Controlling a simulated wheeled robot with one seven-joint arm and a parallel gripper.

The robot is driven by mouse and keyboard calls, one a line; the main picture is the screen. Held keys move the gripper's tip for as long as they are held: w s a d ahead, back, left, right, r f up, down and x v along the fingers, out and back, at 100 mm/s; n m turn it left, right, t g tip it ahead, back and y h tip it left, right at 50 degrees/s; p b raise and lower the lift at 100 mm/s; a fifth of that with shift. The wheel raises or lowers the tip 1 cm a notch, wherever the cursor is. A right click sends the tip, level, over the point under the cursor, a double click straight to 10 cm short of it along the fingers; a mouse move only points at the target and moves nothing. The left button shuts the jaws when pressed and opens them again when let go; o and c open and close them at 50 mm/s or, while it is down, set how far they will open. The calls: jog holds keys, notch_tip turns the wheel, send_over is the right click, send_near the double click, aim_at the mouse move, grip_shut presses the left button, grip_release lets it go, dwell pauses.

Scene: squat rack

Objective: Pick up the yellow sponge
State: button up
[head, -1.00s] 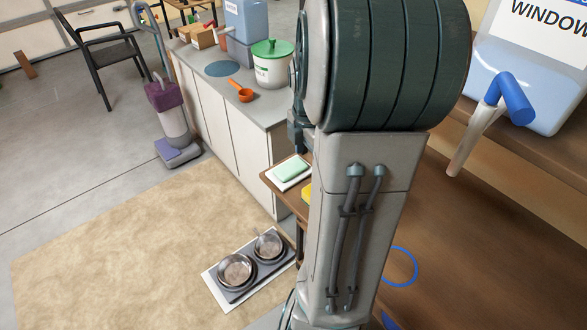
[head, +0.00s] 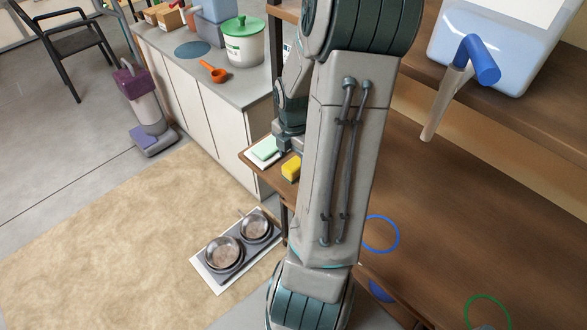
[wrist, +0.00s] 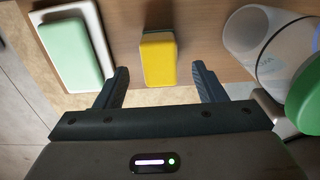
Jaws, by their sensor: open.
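The yellow sponge (head: 291,168) sits on the wooden shelf edge, just left of my arm in the head view. In the wrist view the yellow sponge (wrist: 158,60) lies ahead of my gripper (wrist: 160,82), roughly centred between the two fingers. The fingers are apart and nothing is between them. The sponge looks a little beyond the fingertips and not touched; its exact distance is hard to tell. In the head view my arm hides most of the gripper.
A green block (wrist: 72,50) on a white tray (wrist: 97,25) lies left of the sponge. A clear container with a green lid (wrist: 305,100) stands to the right, close to the right finger. Metal bowls (head: 224,254) are on the floor below.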

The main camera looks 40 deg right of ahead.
jog(key=shift+f, duration=1.95)
jog(key=c, duration=1)
jog(key=shift+c, duration=0.2)
jog(key=shift+r, duration=0.1)
notch_tip(320, 180, up, 10)
jog(key=shift+o, duration=0.3)
